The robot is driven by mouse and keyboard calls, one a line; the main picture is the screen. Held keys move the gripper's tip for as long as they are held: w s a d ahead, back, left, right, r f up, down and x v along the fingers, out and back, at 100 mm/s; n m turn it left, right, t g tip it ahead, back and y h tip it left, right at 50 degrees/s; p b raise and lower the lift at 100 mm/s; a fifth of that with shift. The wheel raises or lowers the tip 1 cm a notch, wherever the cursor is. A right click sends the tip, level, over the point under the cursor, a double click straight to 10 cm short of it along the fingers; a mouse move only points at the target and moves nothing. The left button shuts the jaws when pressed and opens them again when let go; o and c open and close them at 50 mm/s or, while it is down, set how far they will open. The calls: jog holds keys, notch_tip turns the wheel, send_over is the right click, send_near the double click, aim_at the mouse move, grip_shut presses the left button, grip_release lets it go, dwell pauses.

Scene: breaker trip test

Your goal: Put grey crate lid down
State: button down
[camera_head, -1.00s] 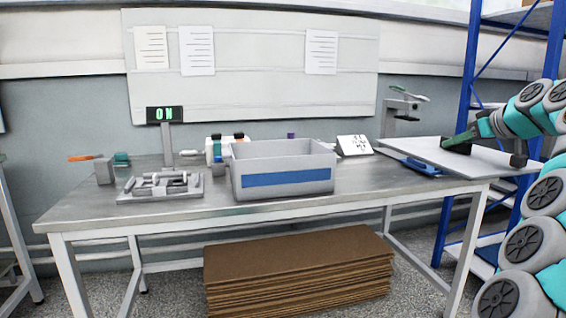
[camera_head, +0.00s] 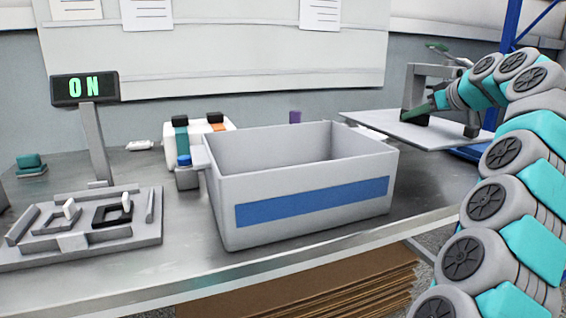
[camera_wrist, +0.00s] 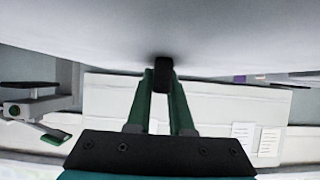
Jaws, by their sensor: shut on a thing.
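The grey crate lid (camera_head: 378,122) is a flat pale panel at the back right of the head view, level, over or beyond the table's right part. I cannot tell whether it touches anything beneath. My gripper (camera_head: 420,114) is shut on the lid's small dark handle. In the wrist view the lid (camera_wrist: 160,30) fills the top, and the green fingers of my gripper (camera_wrist: 163,88) close on the black handle (camera_wrist: 163,72). The grey crate (camera_head: 235,205) with a blue stripe stands open on the table, left of the lid; its floor is hidden.
A grey stand (camera_head: 420,80) is behind my gripper. Brown sheets (camera_head: 330,285) are stacked below the table.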

jog(key=shift+w+a+f, duration=0.2)
jog(key=shift+w+f, duration=0.15)
jog(key=shift+w, duration=0.05)
jog(key=shift+s+d+f, duration=0.1)
jog(key=shift+s+f, duration=0.05)
jog(key=shift+f, duration=0.4)
jog(key=shift+f+b, duration=0.5)
jog(key=shift+f, duration=3.85)
jog(key=shift+f, duration=0.15)
jog(key=c, duration=0.8)
grip_release()
